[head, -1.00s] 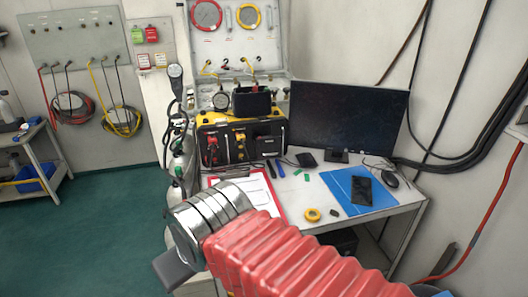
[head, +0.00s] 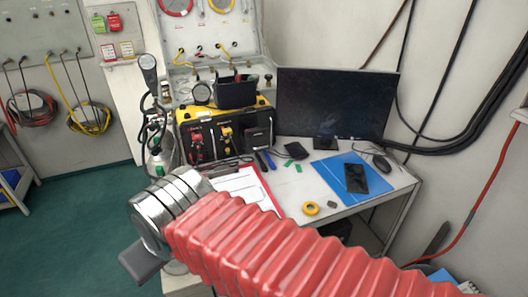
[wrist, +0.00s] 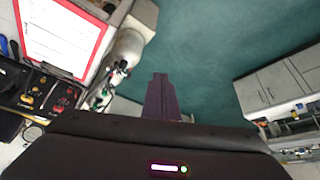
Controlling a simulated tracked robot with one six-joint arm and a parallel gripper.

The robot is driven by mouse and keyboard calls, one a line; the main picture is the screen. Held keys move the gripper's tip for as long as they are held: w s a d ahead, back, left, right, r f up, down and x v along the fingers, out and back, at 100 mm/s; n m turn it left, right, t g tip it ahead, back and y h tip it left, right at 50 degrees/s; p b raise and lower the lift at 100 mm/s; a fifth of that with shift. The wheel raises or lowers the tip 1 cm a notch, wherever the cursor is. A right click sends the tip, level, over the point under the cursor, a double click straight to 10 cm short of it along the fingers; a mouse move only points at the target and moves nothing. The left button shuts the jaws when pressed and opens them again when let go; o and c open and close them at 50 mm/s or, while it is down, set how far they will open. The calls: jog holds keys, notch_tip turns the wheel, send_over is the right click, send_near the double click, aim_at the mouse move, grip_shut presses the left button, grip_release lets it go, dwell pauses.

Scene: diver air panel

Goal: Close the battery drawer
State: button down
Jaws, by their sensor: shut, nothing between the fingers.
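The air panel is a yellow and black case (head: 224,135) with red and yellow fittings on its front, standing at the back of the desk. A black open-topped box (head: 237,93) sits at its top; I cannot tell whether this is the battery drawer, and no drawer is clearly readable as such. The panel's face also shows at the left edge of the wrist view (wrist: 38,92). My gripper (wrist: 160,80) is shut and empty, pointing over the green floor, away from the panel. In the head view only a dark grey part of it shows, left of and nearer than the desk.
A clipboard (head: 242,187) lies before the panel. A monitor (head: 335,103), a blue mat (head: 352,178) with a phone and yellow tape (head: 311,208) are on the desk (head: 350,212). Gas cylinders (wrist: 126,50) stand at the desk's left side. Green floor (head: 70,245) is clear.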

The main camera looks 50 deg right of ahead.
jog(key=w+d+f+m+t+h, duration=0.1)
jog(key=w+d+m+h, duration=0.2)
jog(key=d, duration=0.6)
jog(key=w+d+m+t+h, duration=0.1)
jog(key=w+d+m, duration=0.2)
jog(key=d+m, duration=0.45)
jog(key=w+d+f+m+t+h, duration=0.15)
jog(key=w+d, duration=0.25)
jog(key=d, duration=0.7)
jog(key=s+d+f+m+t+h, duration=0.1)
jog(key=s+d+f+m+t, duration=0.1)
jog(key=s+d+m, duration=0.2)
jog(key=s+d+f+m+t+h, duration=0.1)
jog(key=s+d+f+m+t, duration=0.1)
jog(key=s+d+m, duration=0.3)
jog(key=d+m, duration=0.3)
jog(key=d, duration=0.3)
jog(key=shift+s+f, duration=0.2)
jog(key=shift+f, duration=0.2)
jog(key=shift+w, duration=0.1)
send_near(259, 140)
notch_tip(259, 140, down, 3)
jog(key=w+d, duration=0.1)
jog(key=w, duration=0.2)
jog(key=shift+s, duration=0.25)
